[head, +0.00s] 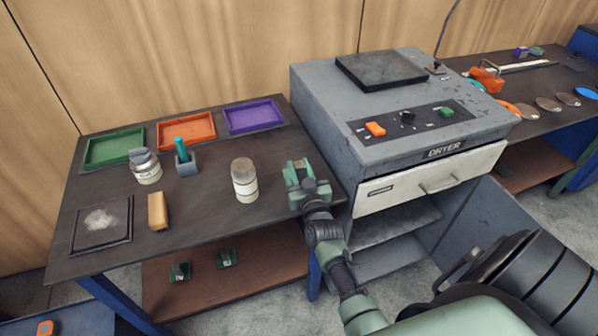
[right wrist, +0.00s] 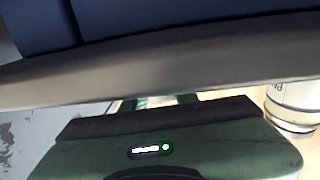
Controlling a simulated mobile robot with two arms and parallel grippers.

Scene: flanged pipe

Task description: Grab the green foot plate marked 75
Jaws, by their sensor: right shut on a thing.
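My right gripper (head: 306,182) is at the right edge of the dark table top, beside the grey dryer. It is shut on a green foot plate (head: 294,171) with grey metal on it. Most of the plate is hidden by the gripper, and I cannot read a number on it. In the right wrist view only a thin green strip shows beyond the gripper body. Two more small green pieces with metal parts, one left (head: 180,272) and one right (head: 227,258), stand on the lower shelf. My left gripper is not in view.
A cream jar (head: 245,184) stands left of the gripper. Green (head: 114,148), orange (head: 186,129) and purple (head: 254,117) trays line the back. The dryer (head: 400,120), with its white drawer (head: 432,180), rises close on the right.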

